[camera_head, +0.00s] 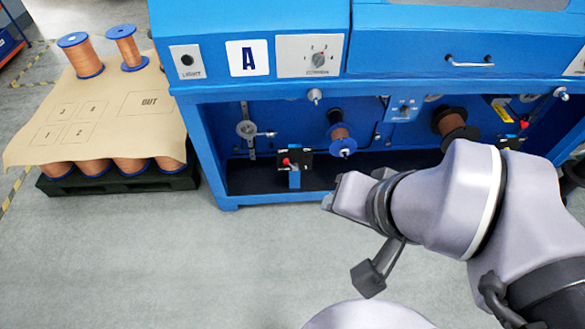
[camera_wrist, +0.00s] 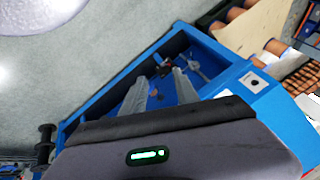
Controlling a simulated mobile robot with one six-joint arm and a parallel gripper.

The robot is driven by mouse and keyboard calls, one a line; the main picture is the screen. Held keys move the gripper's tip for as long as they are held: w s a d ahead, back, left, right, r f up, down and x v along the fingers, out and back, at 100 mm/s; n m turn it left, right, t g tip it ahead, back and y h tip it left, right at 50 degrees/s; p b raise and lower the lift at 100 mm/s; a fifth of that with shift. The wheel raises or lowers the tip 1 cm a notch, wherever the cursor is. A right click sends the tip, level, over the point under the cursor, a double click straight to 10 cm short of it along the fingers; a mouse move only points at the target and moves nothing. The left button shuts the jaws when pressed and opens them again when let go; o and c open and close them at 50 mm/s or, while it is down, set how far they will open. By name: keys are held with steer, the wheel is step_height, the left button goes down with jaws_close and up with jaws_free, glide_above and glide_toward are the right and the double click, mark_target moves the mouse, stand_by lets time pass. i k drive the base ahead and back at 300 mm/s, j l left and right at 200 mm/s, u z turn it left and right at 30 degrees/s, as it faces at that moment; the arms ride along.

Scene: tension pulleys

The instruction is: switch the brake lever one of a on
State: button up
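Machine A carries the letter sign A (camera_head: 247,57) on its blue front. A small brake lever with a red knob (camera_head: 286,161) sits on a black block with a blue post, low at the left of the machine's open bay. In the wrist view, a small dark part with a reddish spot (camera_wrist: 167,66), likely this lever, shows just beyond the fingertips. My gripper (camera_head: 331,194) is to the right of the lever, in front of the bay, and apart from it. In the wrist view, my gripper (camera_wrist: 159,76) has its two fingers spread with nothing between them.
Copper spools (camera_head: 338,133) hang inside the bay. A rotary switch panel (camera_head: 310,56) is above. At left, a pallet (camera_head: 120,181) holds several spools under a cardboard sheet (camera_head: 100,115). The grey floor (camera_head: 240,270) in front is clear.

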mark_target(294, 166)
steer(key=i+j+z, duration=0.15)
steer(key=j, duration=0.35)
steer(key=i+j+z, duration=0.1)
steer(key=j, duration=0.45)
steer(key=i+j+z, duration=0.15)
steer(key=j, duration=0.35)
steer(key=i+j+z, duration=0.15)
steer(key=j, duration=0.4)
steer(key=i+j+z, duration=0.1)
steer(key=j, duration=0.45)
steer(key=i, duration=0.45)
